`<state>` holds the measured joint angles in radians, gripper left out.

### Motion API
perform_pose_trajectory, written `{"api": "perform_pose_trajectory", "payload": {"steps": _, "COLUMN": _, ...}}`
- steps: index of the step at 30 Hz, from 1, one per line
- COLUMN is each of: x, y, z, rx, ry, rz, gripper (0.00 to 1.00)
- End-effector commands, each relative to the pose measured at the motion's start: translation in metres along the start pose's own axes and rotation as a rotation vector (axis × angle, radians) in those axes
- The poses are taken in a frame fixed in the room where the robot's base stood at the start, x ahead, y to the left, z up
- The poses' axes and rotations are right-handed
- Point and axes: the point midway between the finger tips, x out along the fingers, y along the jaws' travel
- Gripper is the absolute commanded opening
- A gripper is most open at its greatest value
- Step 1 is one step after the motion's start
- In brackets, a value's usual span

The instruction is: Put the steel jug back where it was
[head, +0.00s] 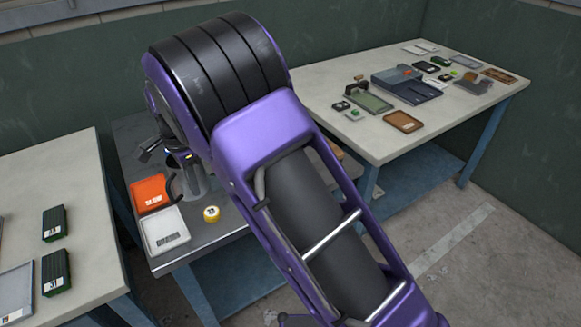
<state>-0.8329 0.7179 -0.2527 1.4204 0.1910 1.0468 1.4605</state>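The steel jug (193,182) stands upright, as far as I can see, on the dark middle table, with a dark curved handle on its left. My gripper (178,156) is at the jug's top, partly hidden behind my own purple arm. The fingers are too small and covered to show whether they grip the jug. I cannot tell whether the jug's base touches the table.
The dark middle table (222,222) also holds an orange tray (150,191), a white tray (164,230) and a yellow round item (211,214). A left table (95,215) carries dark green boxes. A right table (335,85) carries several trays and small parts.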

Motion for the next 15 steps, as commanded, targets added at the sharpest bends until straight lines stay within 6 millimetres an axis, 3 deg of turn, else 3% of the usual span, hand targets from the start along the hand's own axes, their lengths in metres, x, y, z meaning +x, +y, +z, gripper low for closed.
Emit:
{"api": "perform_pose_trajectory", "payload": {"steps": 8, "x": 0.012, "y": 0.048, "z": -0.054, "rx": -0.173, "ry": 0.002, "rz": -0.001, "gripper": 0.00}}
{"api": "perform_pose_trajectory", "payload": {"steps": 15, "x": 0.029, "y": 0.111, "z": -0.124, "rx": -0.405, "ry": 0.006, "rz": 0.000, "gripper": 0.00}}
